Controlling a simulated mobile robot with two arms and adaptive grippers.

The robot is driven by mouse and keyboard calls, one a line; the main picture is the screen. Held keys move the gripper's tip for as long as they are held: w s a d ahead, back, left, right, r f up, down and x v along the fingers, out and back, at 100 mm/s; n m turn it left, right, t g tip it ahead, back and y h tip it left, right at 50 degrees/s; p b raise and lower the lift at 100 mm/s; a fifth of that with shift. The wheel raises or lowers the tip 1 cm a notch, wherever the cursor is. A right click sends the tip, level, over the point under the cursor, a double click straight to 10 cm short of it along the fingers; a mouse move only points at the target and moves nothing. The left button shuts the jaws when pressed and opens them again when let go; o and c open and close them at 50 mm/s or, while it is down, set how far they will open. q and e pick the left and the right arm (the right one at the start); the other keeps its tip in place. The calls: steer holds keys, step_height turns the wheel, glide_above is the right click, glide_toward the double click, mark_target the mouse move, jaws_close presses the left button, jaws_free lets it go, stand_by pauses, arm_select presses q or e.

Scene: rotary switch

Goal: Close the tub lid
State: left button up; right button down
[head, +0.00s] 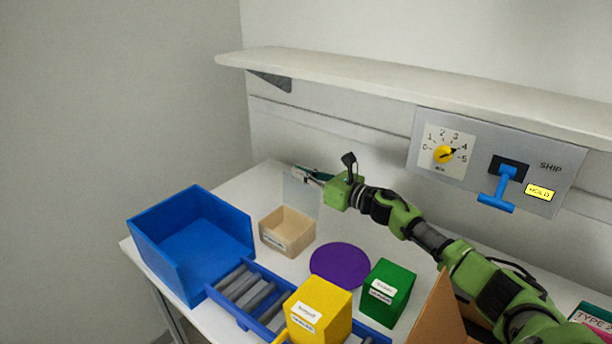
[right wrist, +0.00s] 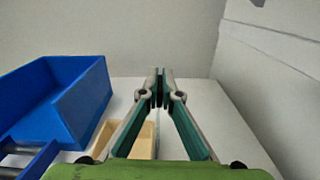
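The tub (head: 287,235) is a small beige open-topped box with a label on its front, standing on the table right of the blue bin. Its translucent lid (head: 301,194) stands upright at the back edge, so the tub is open. My right gripper (head: 298,170) is above and behind the tub, by the top of the lid; I cannot tell whether it touches the lid. In the right wrist view its fingertips (right wrist: 161,88) are together, with nothing seen between them. Part of the tub (right wrist: 143,138) shows below the fingers there. My left gripper is out of view.
A large blue bin (head: 165,250) stands left of the tub. A purple disc (head: 340,266), a green box (head: 388,290), a yellow box (head: 318,310) and a slotted blue rack (head: 228,300) lie in front. A shelf (head: 400,80) and switch panel (head: 480,150) are on the wall.

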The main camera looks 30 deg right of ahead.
steer(key=shift+s+a+f+n+b, duration=0.1)
steer(key=shift+s+a+n+b, duration=0.25)
steer(key=shift+a+n, duration=0.35)
steer(key=shift+s+a+f+n+b, duration=0.1)
steer(key=shift+s+a+n+b, duration=0.1)
steer(key=shift+a+n+b, duration=0.4)
steer(key=shift+s+a+f+n+b, duration=0.1)
steer(key=shift+s+a+n+b, duration=0.2)
steer(key=shift+a+n, duration=0.45)
steer(key=c, duration=2.2)
jaws_free()
steer(key=shift+c, duration=0.2)
steer(key=shift+s, duration=0.1)
steer(key=v, duration=1.2)
steer(key=shift+a, duration=0.1)
